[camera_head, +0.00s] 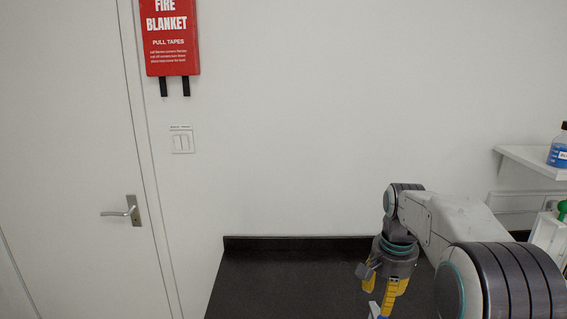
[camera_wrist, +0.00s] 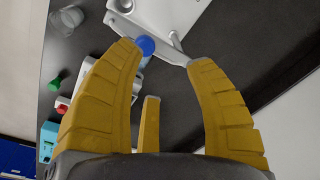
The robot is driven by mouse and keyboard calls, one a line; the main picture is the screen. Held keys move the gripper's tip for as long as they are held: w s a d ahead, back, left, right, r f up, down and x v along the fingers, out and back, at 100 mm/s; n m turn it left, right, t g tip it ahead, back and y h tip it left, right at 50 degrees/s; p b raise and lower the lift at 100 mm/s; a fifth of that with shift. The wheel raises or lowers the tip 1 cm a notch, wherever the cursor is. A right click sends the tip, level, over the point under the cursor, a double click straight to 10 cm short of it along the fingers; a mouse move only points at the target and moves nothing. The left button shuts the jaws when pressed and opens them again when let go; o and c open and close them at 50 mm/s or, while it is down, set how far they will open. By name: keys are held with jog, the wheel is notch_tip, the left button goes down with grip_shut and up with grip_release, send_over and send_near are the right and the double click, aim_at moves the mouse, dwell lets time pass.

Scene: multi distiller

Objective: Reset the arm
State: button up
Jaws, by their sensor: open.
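My arm reaches over the dark counter (camera_head: 290,285) from the right side of the head view. My gripper (camera_head: 382,308) hangs downward at its end, with yellow fingers low in the picture. In the wrist view my gripper (camera_wrist: 166,55) is open, with its yellow fingers spread wide. A round blue part (camera_wrist: 146,46) shows between the fingertips, close to the left one, beside a white apparatus (camera_wrist: 165,15). Nothing appears gripped. I cannot tell whether a fingertip touches the blue part.
In the wrist view, a clear glass vessel (camera_wrist: 68,20), a green item (camera_wrist: 55,82), a red-topped item (camera_wrist: 62,104) and a cyan box (camera_wrist: 47,138) lie left. The counter's left part is clear.

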jog(key=s+n, duration=0.1)
jog(key=s+f+n, duration=0.2)
jog(key=s+n, duration=0.1)
jog(key=shift+s+a, duration=0.1)
jog(key=shift+a, duration=0.15)
jog(key=s+a+r+n+t, duration=0.1)
jog(key=s+n, duration=0.1)
jog(key=s, duration=0.8)
jog(key=s+a+r+n+t, duration=0.2)
jog(key=s, duration=0.9)
jog(key=shift+s+a, duration=0.3)
